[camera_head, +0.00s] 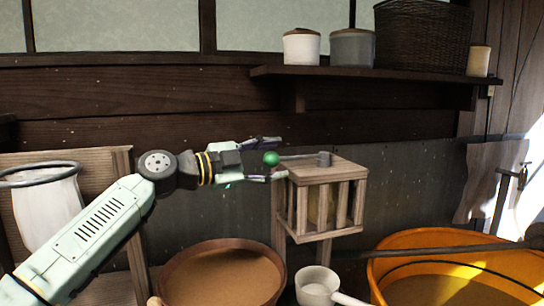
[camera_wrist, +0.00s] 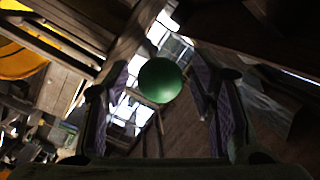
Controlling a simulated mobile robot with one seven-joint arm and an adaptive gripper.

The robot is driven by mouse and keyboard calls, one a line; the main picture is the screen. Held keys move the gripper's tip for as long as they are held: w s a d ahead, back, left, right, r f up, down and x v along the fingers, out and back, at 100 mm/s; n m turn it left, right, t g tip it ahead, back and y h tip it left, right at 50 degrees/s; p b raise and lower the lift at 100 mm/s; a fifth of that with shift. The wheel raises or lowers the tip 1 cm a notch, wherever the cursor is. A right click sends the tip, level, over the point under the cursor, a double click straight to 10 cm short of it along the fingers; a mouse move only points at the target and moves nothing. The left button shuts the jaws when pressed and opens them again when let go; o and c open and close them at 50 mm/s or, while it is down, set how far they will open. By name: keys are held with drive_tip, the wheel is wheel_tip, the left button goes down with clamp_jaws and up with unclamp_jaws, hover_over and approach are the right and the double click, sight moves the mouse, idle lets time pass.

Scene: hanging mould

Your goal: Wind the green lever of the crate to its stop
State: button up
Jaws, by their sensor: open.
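The wooden slatted crate (camera_head: 327,198) stands on a post at the middle right of the head view. A grey lever arm (camera_head: 298,157) runs left from a short hub (camera_head: 324,159) on its top and ends in a green ball knob (camera_head: 271,158). My gripper (camera_head: 277,160) is open, with its fingers pointing right, one above and one below the knob in the head view. In the wrist view the green knob (camera_wrist: 160,80) shows between the two open fingers, with a gap on both sides. The contact between fingers and knob cannot be seen.
A shelf (camera_head: 365,73) with jars and a basket (camera_head: 422,37) is above. A brown tub (camera_head: 222,272), a white ladle cup (camera_head: 317,286) and an orange tub (camera_head: 455,262) stand below. A wooden frame with a hooped white cloth (camera_head: 45,205) is at left.

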clamp_jaws()
idle(0.8)
